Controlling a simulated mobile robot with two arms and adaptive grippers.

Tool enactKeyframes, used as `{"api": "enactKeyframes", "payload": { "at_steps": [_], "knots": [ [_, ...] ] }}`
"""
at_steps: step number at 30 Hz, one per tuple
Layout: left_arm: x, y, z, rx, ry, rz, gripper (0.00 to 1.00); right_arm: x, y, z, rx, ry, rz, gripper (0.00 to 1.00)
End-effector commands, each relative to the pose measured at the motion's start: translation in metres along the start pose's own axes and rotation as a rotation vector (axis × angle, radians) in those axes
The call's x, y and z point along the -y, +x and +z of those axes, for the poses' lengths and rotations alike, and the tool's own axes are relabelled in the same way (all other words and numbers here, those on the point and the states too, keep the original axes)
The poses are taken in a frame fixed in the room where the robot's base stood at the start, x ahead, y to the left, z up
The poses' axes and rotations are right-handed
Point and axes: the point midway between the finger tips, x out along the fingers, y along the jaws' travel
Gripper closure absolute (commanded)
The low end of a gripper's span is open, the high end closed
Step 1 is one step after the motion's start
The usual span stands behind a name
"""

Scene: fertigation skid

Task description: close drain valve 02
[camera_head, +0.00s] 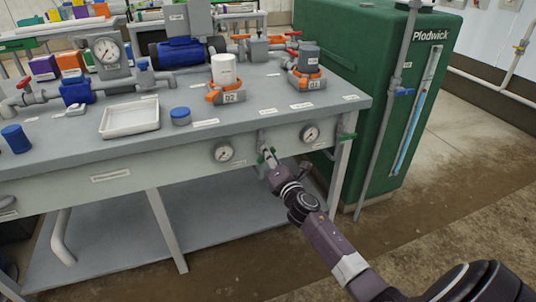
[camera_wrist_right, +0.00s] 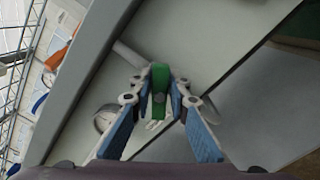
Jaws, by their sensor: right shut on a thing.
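A green valve handle (camera_wrist_right: 160,78) is at the front face of the skid bench, between two round gauges. My right gripper (camera_wrist_right: 160,98) has its two blue-padded fingers on either side of this handle and is shut on it. In the head view my right gripper (camera_head: 268,158) reaches the bench front from the lower right and hides much of the handle and valve body. I cannot read a label naming this valve. A second green handle (camera_head: 346,136) sits at the bench's right corner, apart from my gripper. My left gripper is not in view.
Gauges (camera_head: 223,152) and (camera_head: 311,134) flank the gripped valve closely. A green tank (camera_head: 375,90) stands right of the bench. The floor in front is clear.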

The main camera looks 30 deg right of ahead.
Motion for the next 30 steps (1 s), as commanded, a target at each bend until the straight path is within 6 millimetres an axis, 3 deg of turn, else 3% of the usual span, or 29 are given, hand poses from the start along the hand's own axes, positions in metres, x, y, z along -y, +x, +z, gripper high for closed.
{"api": "enactKeyframes", "payload": {
  "at_steps": [15, 30],
  "knots": [
    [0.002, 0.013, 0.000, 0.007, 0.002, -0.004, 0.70, 0.005, 0.000, -0.002, 0.000, 0.459, -0.003, 1.00],
    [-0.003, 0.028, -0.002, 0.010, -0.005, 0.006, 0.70, 0.008, 0.000, -0.003, 0.000, 0.661, -0.003, 1.00]
  ]
}}
